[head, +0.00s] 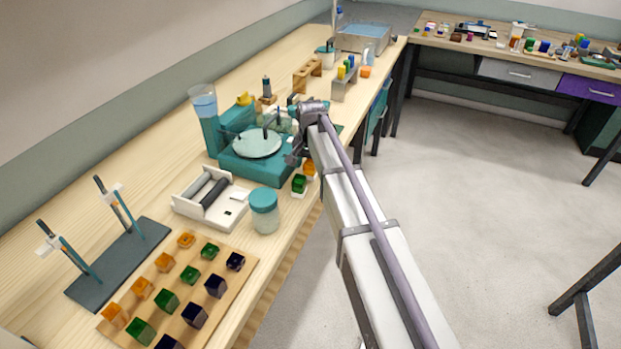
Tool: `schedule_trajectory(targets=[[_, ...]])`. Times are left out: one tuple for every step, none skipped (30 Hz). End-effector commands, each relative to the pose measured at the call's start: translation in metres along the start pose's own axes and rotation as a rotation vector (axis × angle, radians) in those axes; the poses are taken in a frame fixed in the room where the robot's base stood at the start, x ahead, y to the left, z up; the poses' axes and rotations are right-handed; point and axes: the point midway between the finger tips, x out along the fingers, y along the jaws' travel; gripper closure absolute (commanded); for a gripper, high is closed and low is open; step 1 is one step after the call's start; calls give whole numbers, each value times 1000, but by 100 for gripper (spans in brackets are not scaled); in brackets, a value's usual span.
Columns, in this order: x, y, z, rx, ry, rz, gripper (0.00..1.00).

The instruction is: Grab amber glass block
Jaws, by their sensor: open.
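Amber glass blocks stand in a row on the left side of a wooden board (247,262) at the lower left, such as the far one (186,239). Another amber block (309,168) sits near the bench's front edge, just beyond a green block (299,183). My gripper (293,159) is small in view, at the right side of the teal machine and just left of that single amber block. It is open, and I see nothing held in it. My arm hides part of the area around it, and I cannot tell its height above the bench.
A teal machine with a round plate (257,144) stands left of my gripper. A white roller tray (210,197) and a teal-lidded jar (264,209) stand nearer. A dark stand (120,262) with upright rods is at the left. A wooden rack (307,75) stands farther back.

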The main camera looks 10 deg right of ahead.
Motion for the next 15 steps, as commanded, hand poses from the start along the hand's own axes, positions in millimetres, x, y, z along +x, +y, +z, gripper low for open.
schedule_trajectory(targets=[[19,0,0,0,0,0,31],[21,0,0,0,0,0,31],[22,0,0,0,0,0,31],[21,0,0,0,0,0,31],[20,0,0,0,0,0,31],[18,0,0,0,0,0,31],[17,0,0,0,0,0,31],[17,0,0,0,0,0,31],[17,0,0,0,0,0,31],[17,0,0,0,0,0,34],[17,0,0,0,0,0,37],[17,0,0,0,0,0,40],[17,0,0,0,0,0,43],[17,0,0,0,0,0,46],[17,0,0,0,0,0,50]])
